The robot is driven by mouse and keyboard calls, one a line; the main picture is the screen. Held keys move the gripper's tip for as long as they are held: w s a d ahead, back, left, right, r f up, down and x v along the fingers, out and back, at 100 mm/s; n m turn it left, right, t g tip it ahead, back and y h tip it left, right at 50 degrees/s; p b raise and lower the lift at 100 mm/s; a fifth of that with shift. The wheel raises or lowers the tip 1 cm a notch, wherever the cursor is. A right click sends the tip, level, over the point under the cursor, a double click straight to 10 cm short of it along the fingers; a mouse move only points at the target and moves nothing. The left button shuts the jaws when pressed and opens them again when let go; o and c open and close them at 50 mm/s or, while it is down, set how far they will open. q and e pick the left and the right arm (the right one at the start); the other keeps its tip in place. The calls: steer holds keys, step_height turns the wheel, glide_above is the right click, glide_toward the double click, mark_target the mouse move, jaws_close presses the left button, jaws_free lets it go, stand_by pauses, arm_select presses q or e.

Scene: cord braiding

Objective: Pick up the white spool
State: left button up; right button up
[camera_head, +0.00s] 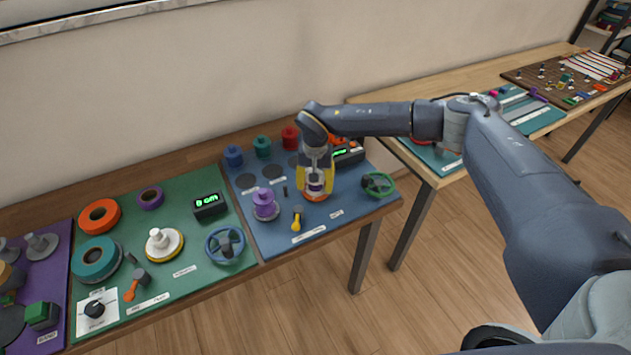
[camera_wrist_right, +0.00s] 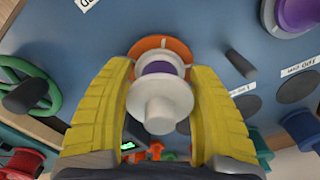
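The white spool (camera_wrist_right: 160,100) has a round flange, a knob toward the camera and a purple band at its middle. It stands on an orange-rimmed disc (camera_wrist_right: 146,45) on the blue mat. My right gripper (camera_wrist_right: 160,75) points down over it, its yellow fingers on either side of the flange. The fingers look open, with the spool between them; whether they touch it is hard to tell. In the head view my right gripper (camera_head: 315,187) hides most of this spool. Another white spool (camera_head: 159,238) stands on a yellow-rimmed disc on the green mat. My left gripper is out of view.
A purple spool (camera_head: 265,204) stands close to the left of the right gripper. A green handwheel (camera_head: 379,184) is to its right, and a black display box (camera_head: 347,156) is behind it. Blue (camera_head: 233,156), teal (camera_head: 262,147) and red (camera_head: 290,138) spools line the back.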

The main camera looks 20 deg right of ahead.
jaws_close()
stand_by(0.4)
